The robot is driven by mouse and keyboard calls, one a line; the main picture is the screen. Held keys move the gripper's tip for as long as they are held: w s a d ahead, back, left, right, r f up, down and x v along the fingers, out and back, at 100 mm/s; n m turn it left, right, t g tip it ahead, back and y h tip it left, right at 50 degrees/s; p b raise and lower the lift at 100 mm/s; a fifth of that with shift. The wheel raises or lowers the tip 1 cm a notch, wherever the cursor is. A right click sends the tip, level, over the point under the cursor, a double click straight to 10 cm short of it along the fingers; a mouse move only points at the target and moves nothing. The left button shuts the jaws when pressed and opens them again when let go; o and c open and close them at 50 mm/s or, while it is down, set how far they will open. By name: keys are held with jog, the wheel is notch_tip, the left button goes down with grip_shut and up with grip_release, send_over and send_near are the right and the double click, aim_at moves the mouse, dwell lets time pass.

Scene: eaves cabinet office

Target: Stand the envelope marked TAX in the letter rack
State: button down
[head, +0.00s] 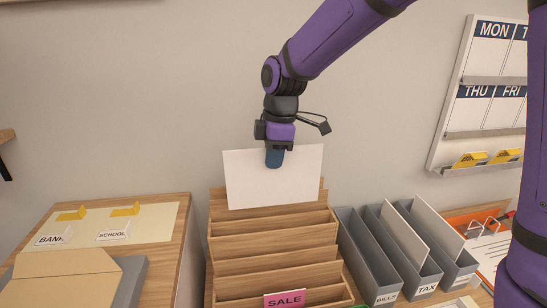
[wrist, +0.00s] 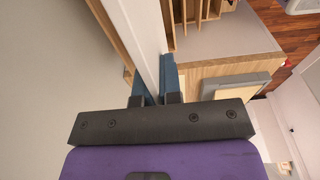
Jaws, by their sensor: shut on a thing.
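My gripper (head: 275,158) is shut on the top edge of a plain white envelope (head: 250,183). No TAX mark shows on its visible face. In the wrist view the envelope (wrist: 150,30) is a pale strip between the blue fingers (wrist: 156,88). The wooden letter rack (head: 275,243) has several stepped slots and a pink SALE label low at its front. The envelope hangs upright, slightly tilted, in front of the rack's rear board. Its lower edge shows just above the rear slats; I cannot tell whether it touches them.
Grey file boxes (head: 378,258) labelled BILLS and TAX stand close at the right, some holding white cards. A wooden cabinet top (head: 165,228) at the left bears BANK and SCHOOL cards and a tan folder (head: 65,275). A wall planner (head: 490,90) hangs at the right.

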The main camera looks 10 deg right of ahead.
aim_at(274, 204)
jog(key=shift+w+f, duration=0.1)
jog(key=shift+f, duration=6.95)
jog(key=c, duration=0.9)
grip_release()
jog(key=shift+r, duration=0.15)
jog(key=shift+d+r, duration=0.2)
jog(key=shift+r, duration=1.25)
jog(key=shift+d+r, duration=0.15)
jog(key=shift+r, duration=1.25)
